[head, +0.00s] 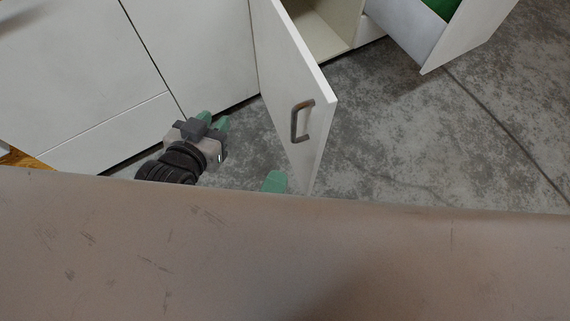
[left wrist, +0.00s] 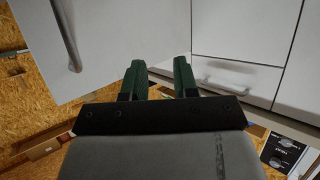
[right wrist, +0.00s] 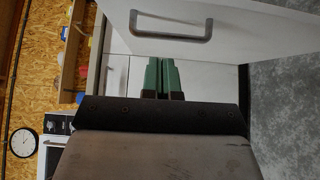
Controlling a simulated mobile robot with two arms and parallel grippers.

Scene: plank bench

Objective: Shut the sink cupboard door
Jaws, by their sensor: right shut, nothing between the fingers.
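The white sink cupboard door (head: 290,75) stands open in the head view, with a dark bar handle (head: 302,120) on its face. My left gripper (head: 213,120) is open and empty, left of the door and apart from it. In the left wrist view its two green fingers (left wrist: 158,80) are spread. Only a green tip of my right gripper (head: 276,182) shows in the head view, close to the door's lower left edge. In the right wrist view its fingers (right wrist: 160,76) are together and empty, with the handle (right wrist: 170,26) above them. I cannot tell whether it touches the door.
An open white drawer (head: 405,28) with something green in it juts out at the upper right. White closed cupboard fronts (head: 75,60) stand at the left. The grey floor (head: 440,130) is clear right of the door. A brownish surface fills the bottom of the head view.

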